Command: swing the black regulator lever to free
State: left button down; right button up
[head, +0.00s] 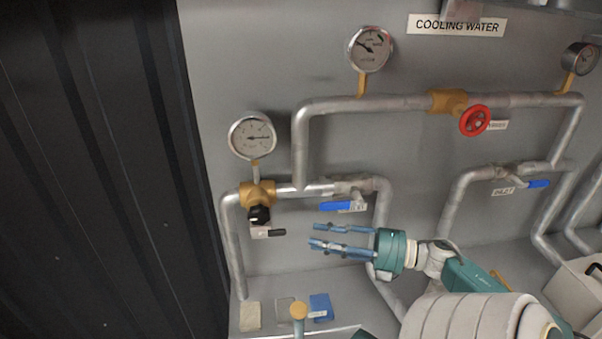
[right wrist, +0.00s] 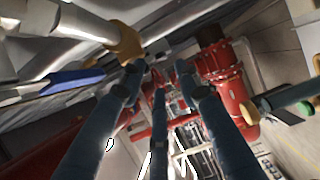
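The black regulator lever (head: 278,232) points to the right from a pale block below the brass regulator (head: 257,194) and its black knob (head: 259,215). My right gripper (head: 313,235) is a short way right of the lever tip, its blue fingers pointing left toward it. The fingers are spread and empty, apart from the lever. In the right wrist view the open fingers (right wrist: 158,80) reach forward with nothing between them. I cannot make out the lever in that view.
A blue valve handle (head: 343,206) is just above my right gripper. Silver pipes (head: 301,150) surround the regulator, with a gauge (head: 252,137) above. A red handwheel (head: 475,121) is at upper right. A blue block (head: 321,306) lies below. Red piping (right wrist: 222,70) shows in the wrist view.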

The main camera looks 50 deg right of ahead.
jog(key=shift+v, duration=1.85)
